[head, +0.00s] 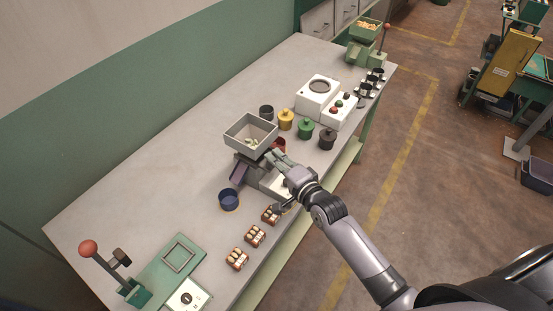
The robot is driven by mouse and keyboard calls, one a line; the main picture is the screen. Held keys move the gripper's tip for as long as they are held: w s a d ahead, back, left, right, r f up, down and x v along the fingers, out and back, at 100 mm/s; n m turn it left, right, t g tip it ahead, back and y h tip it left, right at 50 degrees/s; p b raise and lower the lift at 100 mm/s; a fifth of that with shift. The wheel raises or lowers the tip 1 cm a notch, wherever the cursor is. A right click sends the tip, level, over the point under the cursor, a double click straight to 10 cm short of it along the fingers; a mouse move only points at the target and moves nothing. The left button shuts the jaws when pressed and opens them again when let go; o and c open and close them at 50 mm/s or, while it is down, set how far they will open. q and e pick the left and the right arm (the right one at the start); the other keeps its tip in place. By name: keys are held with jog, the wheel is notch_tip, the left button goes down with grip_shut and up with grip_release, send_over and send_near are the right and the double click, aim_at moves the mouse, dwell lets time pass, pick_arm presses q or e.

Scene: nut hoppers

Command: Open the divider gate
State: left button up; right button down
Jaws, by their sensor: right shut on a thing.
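The hopper (262,147) is a grey square tray with a few pale nuts in it, standing on a dark base in the middle of the bench. A purple chute (238,172) slopes from its lower left side. My right gripper (273,157) is at the hopper's front right, just below the tray rim, shut on a small part there that I take to be the divider gate. The fingers hide that part, so I cannot tell how far it is open. A white tray (268,184) sits below, partly behind my wrist. My left gripper is out of view.
A blue cup (229,199) and several small packs of nuts (237,259) stand in front. Yellow (286,119), green (305,128) and dark (327,138) canisters stand close behind; a red one (280,145) is partly hidden. A lever press (131,285) is at the near left.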

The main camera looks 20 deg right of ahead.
dwell(0.3)
jog(key=s+d+p, duration=0.1)
jog(key=s+d, duration=0.1)
jog(key=s, duration=0.1)
jog(key=shift+d, duration=0.15)
jog(key=c, duration=1.7)
grip_release()
jog(key=shift+w, duration=0.1)
jog(key=v, duration=1.2)
